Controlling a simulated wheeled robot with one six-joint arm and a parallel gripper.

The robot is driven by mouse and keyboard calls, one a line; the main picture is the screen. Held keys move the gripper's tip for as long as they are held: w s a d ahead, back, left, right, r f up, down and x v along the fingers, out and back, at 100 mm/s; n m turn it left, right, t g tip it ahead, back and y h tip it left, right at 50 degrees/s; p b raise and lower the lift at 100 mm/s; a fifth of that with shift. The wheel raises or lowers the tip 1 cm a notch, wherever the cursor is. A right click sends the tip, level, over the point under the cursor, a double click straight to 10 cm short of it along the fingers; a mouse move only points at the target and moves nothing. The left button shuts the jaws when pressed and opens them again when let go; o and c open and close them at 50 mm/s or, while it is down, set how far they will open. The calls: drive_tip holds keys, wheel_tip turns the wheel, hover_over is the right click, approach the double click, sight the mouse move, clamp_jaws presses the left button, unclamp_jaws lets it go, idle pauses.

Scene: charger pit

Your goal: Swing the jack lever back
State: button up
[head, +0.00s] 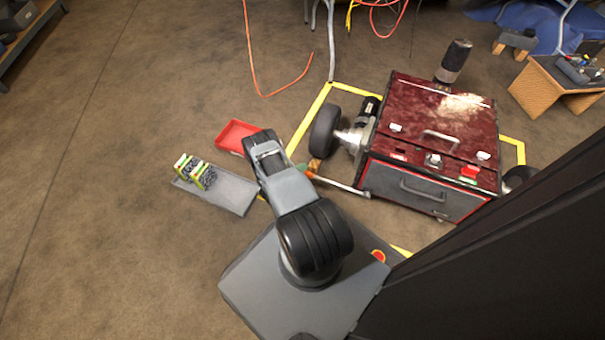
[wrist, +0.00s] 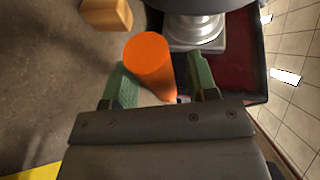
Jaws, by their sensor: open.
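The jack lever (head: 340,184) is a thin pale rod at the lower left of the dark red cart (head: 418,128). Its orange grip (wrist: 148,58) shows large in the wrist view, with its round end facing the camera. My gripper (head: 311,168) is at the grip in the head view, where it hides part of it. In the wrist view my gripper's (wrist: 163,82) green fingers stand apart, one on each side of the grip. I cannot tell whether either finger touches it. The jack itself is hidden.
A black wheel (head: 324,131) on a silver hub stands just beyond the grip. Yellow tape (head: 308,122) marks the floor around the cart. A red tray (head: 230,136) and a grey tray (head: 228,194) with small packs (head: 197,172) lie left of my arm.

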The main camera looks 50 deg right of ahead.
drive_tip(key=shift+d, duration=0.15)
clamp_jaws()
idle(0.5)
